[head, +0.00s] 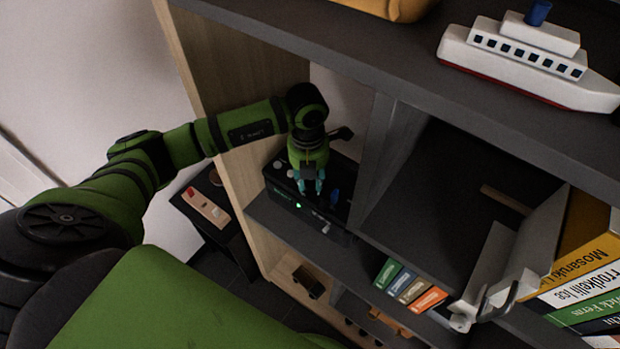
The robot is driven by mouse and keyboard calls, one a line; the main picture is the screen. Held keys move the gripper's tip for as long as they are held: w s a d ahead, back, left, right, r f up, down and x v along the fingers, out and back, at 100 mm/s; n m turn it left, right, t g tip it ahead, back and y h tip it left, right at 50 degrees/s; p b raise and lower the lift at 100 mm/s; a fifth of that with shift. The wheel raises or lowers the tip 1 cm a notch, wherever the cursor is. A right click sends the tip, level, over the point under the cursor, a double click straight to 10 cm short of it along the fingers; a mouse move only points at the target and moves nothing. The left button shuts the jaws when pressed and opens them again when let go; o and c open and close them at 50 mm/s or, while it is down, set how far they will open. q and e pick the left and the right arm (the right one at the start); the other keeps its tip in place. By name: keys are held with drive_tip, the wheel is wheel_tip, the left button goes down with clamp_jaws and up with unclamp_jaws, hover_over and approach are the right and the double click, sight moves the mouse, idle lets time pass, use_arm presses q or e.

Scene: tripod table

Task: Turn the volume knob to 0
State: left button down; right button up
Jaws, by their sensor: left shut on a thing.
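A black radio-like box (272,184) with a lit green light stands in the shelf compartment left of centre in the head view. Small pale knobs and a blue part (334,197) show on it. My left gripper (311,189) reaches down to the box from above, its teal fingertips at the front part of the top. It is shut on a small part there, apparently the volume knob, which the fingers mostly hide. I cannot read the knob's setting. My right gripper is not in view.
A grey upright panel stands right of the box, and a wooden side wall left of it. A white toy ship (525,62) sits on the shelf above.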

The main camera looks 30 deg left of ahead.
sight(308, 183)
use_arm(q)
drive_tip(key=n, duration=0.5)
drive_tip(key=shift+n+b, duration=0.3)
drive_tip(key=n, duration=0.5)
drive_tip(key=shift+n, duration=0.4)
drive_tip(key=c, duration=0.9)
unclamp_jaws()
drive_tip(key=shift+c, duration=0.2)
wheel_tip(308, 183, up, 12)
drive_tip(key=shift+s, duration=0.2)
drive_tip(key=shift+a, duration=0.1)
